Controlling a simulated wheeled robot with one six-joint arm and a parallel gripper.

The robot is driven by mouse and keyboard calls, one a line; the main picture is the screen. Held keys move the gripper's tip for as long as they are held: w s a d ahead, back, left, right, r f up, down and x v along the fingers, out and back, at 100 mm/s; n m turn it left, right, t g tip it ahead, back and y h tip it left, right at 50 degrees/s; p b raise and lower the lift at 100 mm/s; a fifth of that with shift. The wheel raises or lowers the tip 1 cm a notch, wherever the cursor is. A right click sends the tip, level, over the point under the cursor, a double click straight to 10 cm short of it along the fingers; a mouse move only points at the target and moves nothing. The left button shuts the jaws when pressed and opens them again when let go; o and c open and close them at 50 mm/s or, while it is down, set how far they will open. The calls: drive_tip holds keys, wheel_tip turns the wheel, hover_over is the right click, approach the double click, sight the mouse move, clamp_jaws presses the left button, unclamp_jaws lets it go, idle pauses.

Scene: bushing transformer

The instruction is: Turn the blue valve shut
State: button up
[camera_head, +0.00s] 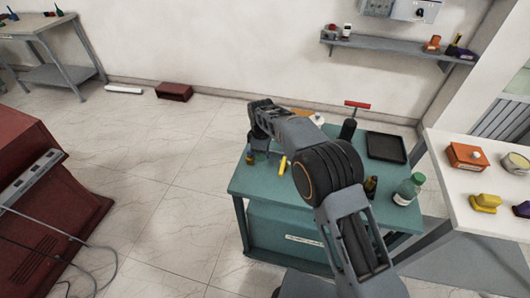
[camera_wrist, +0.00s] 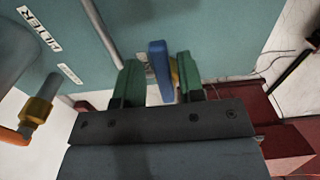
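The blue valve handle (camera_wrist: 161,78) is a flat upright bar near the middle of the wrist view, in front of a teal panel (camera_wrist: 225,30). My gripper (camera_wrist: 158,62) has its two green fingers on either side of the handle. Narrow gaps show between the handle and the fingers, so the gripper looks open around it. A small part of a brass-coloured fitting shows behind the handle. In the head view my arm reaches over a teal table, and the valve cannot be made out there.
In the wrist view, a grey pipe (camera_wrist: 103,35) runs down the panel and a brass fitting (camera_wrist: 38,108) sits at left. In the head view, the teal table (camera_head: 265,180) bears a black tray (camera_head: 386,147) and a green-capped bottle (camera_head: 408,190). A white table (camera_head: 445,150) stands right.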

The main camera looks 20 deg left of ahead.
drive_tip(key=shift+o, duration=0.4)
drive_tip(key=shift+a+r, duration=0.1)
drive_tip(key=shift+r, duration=0.1)
wheel_tip(320, 180, up, 14)
drive_tip(key=shift+f, duration=0.2)
idle(0.4)
